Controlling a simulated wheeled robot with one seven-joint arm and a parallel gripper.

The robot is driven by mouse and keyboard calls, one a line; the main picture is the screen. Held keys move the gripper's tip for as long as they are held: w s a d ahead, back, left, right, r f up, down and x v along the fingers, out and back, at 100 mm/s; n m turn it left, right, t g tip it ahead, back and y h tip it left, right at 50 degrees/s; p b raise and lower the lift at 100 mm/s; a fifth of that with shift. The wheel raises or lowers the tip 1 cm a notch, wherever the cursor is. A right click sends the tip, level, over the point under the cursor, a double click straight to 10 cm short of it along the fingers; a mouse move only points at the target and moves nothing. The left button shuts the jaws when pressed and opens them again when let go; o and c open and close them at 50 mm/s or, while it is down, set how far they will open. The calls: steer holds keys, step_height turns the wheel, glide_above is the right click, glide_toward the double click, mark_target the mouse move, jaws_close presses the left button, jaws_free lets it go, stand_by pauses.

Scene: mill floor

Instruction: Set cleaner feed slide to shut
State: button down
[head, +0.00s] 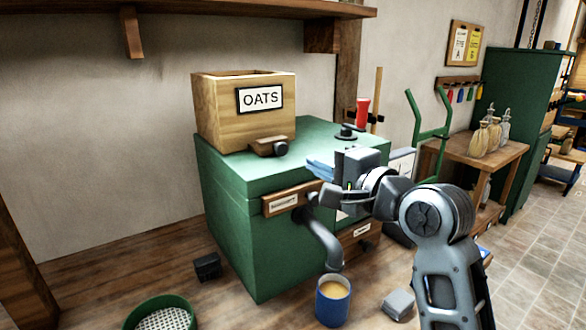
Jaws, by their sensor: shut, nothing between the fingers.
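The cleaner is a green box-shaped machine (235,190) with a wooden hopper (222,115) labelled OATS on its top. At the hopper's front foot sits a small wooden slide block (262,146) with a dark round knob (281,149), which looks like the feed slide. How far it is pushed in I cannot tell. My gripper (318,169) is shut and empty, to the right of the knob and apart from it, near the machine's front top edge. My wrist hides part of the machine's front.
A grey spout (323,240) curves down above a blue bucket (333,302) of grain. A green-rimmed sieve (160,308) and a dark block (207,267) lie at left. A wooden shelf (200,12) overhangs the wall.

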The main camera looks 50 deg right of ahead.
mark_target(284, 147)
steer(key=shift+b+x, duration=1.4)
steer(key=shift+x, duration=2.6)
steer(key=shift+p+x, duration=0.65)
steer(key=shift+x, duration=0.85)
steer(key=shift+r, duration=0.2)
steer(key=shift+s, duration=0.15)
